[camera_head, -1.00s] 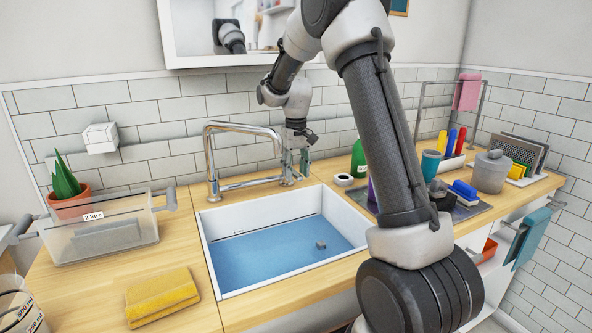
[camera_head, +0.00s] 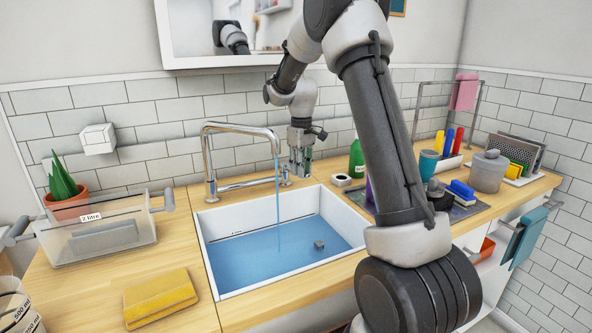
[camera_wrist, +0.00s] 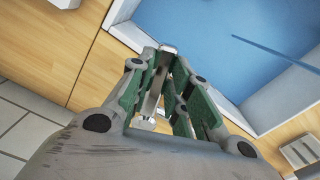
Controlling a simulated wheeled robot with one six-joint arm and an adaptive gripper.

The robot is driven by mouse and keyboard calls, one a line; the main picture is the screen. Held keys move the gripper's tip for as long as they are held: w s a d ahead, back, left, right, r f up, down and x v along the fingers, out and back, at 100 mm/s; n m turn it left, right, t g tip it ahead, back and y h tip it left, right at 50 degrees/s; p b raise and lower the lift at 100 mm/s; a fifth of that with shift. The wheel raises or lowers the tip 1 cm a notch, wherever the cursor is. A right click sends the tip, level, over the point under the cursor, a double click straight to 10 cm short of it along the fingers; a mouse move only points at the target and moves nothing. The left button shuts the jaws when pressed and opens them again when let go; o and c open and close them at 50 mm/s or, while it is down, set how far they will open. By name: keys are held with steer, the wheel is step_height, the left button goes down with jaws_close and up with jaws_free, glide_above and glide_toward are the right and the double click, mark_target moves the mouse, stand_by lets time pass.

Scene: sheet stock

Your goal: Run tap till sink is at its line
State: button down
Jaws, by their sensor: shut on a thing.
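The chrome tap (camera_head: 240,128) arches over the white sink (camera_head: 222,219). A thin water stream (camera_head: 278,195) falls from its spout, and the stream also shows in the wrist view (camera_wrist: 270,52). Blue water (camera_head: 265,256) covers the sink floor. A thin dark line (camera_head: 238,233) with a small mark is on the back wall, and the water surface looks a little below it. My gripper (camera_head: 299,170) is at the tap's right end behind the sink. In the wrist view its green-sided fingers (camera_wrist: 165,55) are closed on the metal tap lever (camera_wrist: 152,98).
A small grey block (camera_head: 319,244) is in the water at the right. A clear 2 litre tub (camera_head: 130,233) and a yellow cloth (camera_head: 160,297) are left of the sink. A green bottle (camera_head: 356,160) and white roll (camera_head: 341,180) stand close right of my gripper.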

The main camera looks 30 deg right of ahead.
steer(key=shift+w+d+n, duration=0.15)
steer(key=shift+d+n, duration=0.2)
steer(key=shift+n, duration=0.15)
steer(key=c, duration=1.3)
jaws_free()
step_height(320, 180, up, 12)
